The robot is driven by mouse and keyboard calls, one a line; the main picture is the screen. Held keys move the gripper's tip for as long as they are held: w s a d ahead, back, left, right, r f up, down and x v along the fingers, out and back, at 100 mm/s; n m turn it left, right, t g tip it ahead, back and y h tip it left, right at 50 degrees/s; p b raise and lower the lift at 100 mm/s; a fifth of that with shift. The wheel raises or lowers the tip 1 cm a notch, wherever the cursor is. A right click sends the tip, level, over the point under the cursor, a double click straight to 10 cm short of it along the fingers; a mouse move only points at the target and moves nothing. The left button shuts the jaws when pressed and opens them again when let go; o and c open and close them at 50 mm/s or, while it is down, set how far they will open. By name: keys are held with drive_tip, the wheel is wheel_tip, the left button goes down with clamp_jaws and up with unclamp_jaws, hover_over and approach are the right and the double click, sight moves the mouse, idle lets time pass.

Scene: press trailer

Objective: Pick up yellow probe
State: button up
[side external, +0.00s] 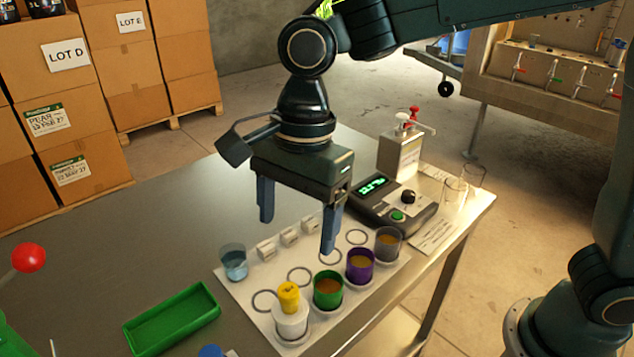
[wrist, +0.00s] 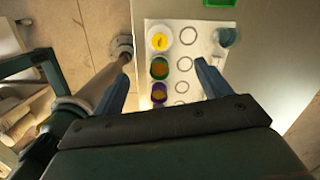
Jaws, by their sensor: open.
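The yellow probe (side external: 289,296) shows as a short yellow cylinder standing upright in a white cup (side external: 291,324) at the near end of a row of cups. In the wrist view the yellow probe (wrist: 160,42) is seen from above, inside the white cup's round rim. My gripper (side external: 297,234) is open and empty, pointing down above the white mat (side external: 262,292). It is higher than the probe and apart from it, farther along the cup row. In the wrist view my gripper's (wrist: 163,69) fingers spread wide, with the probe beyond the fingertips.
A green cup (side external: 328,291), a purple cup (side external: 360,268) and a grey cup (side external: 388,244) continue the row. A beaker of bluish liquid (side external: 233,263), a green tray (side external: 172,318) and a meter (side external: 385,205) stand nearby. The left tabletop is mostly clear.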

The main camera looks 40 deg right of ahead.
sight(288, 289)
drive_tip(key=shift+a+f+m, duration=0.3)
drive_tip(key=shift+a, duration=0.25)
drive_tip(key=shift+f, duration=0.1)
drive_tip(key=shift+a+f, duration=0.15)
drive_tip(key=shift+f, duration=1.25)
drive_tip(key=shift+a+f, duration=0.2)
drive_tip(key=shift+f, duration=1.15)
drive_tip(key=shift+a+f, duration=0.15)
drive_tip(key=shift+f, duration=1.25)
drive_tip(key=shift+s+a+f, duration=0.1)
drive_tip(key=shift+a+f, duration=0.05)
drive_tip(key=shift+f, duration=2.45)
